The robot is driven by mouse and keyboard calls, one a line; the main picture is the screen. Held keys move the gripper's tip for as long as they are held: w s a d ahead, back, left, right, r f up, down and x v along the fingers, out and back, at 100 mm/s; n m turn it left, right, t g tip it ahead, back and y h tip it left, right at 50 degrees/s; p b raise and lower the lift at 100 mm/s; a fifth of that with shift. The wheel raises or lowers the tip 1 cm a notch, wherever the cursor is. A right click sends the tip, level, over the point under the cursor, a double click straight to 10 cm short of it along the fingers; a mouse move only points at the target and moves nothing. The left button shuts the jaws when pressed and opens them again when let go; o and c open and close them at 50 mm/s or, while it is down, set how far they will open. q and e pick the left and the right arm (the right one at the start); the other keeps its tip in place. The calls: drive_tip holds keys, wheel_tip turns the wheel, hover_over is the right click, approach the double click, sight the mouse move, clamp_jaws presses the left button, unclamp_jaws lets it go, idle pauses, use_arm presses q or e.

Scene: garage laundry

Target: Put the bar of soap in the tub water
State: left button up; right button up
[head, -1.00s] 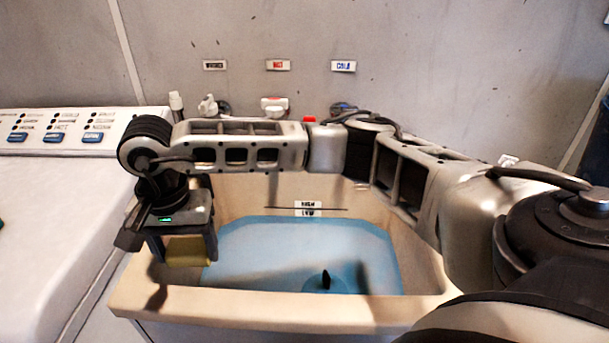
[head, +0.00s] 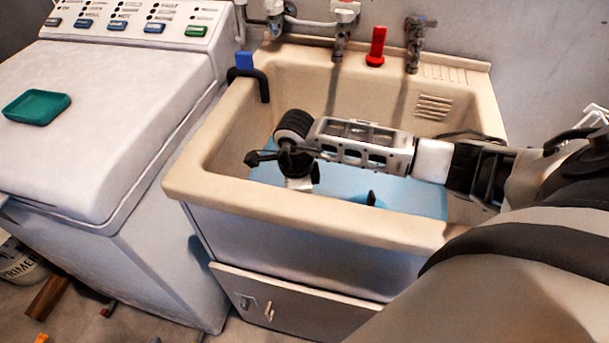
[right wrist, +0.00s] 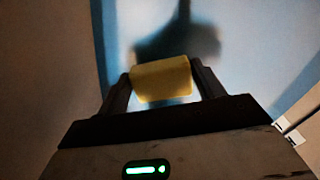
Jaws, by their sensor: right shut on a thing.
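The yellow bar of soap (right wrist: 161,80) shows in the right wrist view, held between the two fingers of my right gripper (right wrist: 162,92). Behind it is the blue water, with a dark shadow on it. In the head view my right gripper (head: 299,182) points down inside the cream tub (head: 330,227), at its left part over the blue water (head: 410,199). I cannot tell whether the soap touches the water. My left gripper is not in view.
A white washing machine (head: 120,105) stands left of the tub, with a green dish (head: 36,107) on top. Taps and a red handle (head: 376,46) line the tub's back. A dark pipe (head: 262,85) hooks over its left rim. A small dark object (head: 371,198) shows in the water.

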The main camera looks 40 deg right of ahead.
drive_tip(key=shift+f, duration=2.2)
drive_tip(key=shift+f+b, duration=0.25)
drive_tip(key=shift+b, duration=0.05)
drive_tip(key=o, duration=1)
drive_tip(key=shift+r, duration=0.15)
wheel_tip(320, 180, up, 12)
drive_tip(key=shift+r, duration=0.1)
